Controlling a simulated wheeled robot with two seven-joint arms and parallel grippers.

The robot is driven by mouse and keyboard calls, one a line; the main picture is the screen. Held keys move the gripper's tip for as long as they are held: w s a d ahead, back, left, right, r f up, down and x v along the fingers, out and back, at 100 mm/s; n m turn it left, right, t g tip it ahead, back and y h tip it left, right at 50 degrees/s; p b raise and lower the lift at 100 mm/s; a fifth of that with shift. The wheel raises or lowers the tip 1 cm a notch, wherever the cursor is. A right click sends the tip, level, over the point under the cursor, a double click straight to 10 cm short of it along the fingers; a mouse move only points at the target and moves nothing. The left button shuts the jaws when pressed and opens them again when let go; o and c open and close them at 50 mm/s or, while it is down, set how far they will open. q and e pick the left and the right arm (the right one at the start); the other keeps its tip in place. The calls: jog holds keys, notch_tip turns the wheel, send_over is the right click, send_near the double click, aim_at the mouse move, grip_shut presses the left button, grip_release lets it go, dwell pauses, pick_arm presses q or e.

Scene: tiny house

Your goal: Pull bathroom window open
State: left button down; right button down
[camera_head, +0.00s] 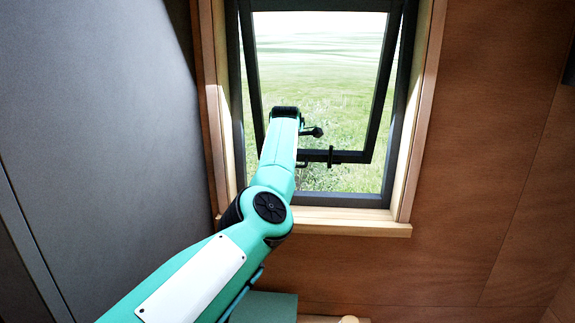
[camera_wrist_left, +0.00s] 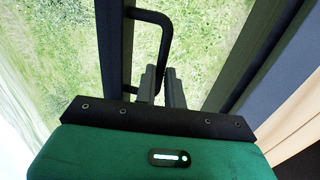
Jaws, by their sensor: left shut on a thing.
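The bathroom window sash (camera_head: 345,156) is a dark-framed pane in the head view. It is tilted open, its lower edge standing away from the dark outer frame (camera_head: 340,200), with grass visible through the gap below. A black U-shaped handle (camera_wrist_left: 168,38) is on the sash bar in the left wrist view. My left gripper (camera_wrist_left: 163,76) is shut on this handle, its two fingers on either side of one end. In the head view my left arm reaches to the sash's lower left, and its fingers are largely hidden. My right gripper is not in view.
A wooden casing and sill (camera_head: 350,221) surround the window. A grey wall panel (camera_head: 95,120) stands close on the left, and a brown wood wall (camera_head: 490,130) is on the right. Open grassland shows outside.

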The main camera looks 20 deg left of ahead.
pick_arm(q)
jog(key=shift+w+a+r, duration=0.2)
jog(key=shift+w, duration=0.3)
jog(key=c, duration=1.5)
grip_release()
jog(key=shift+s, duration=0.1)
jog(key=shift+b+v, duration=3.2)
jog(key=shift+v, duration=3.65)
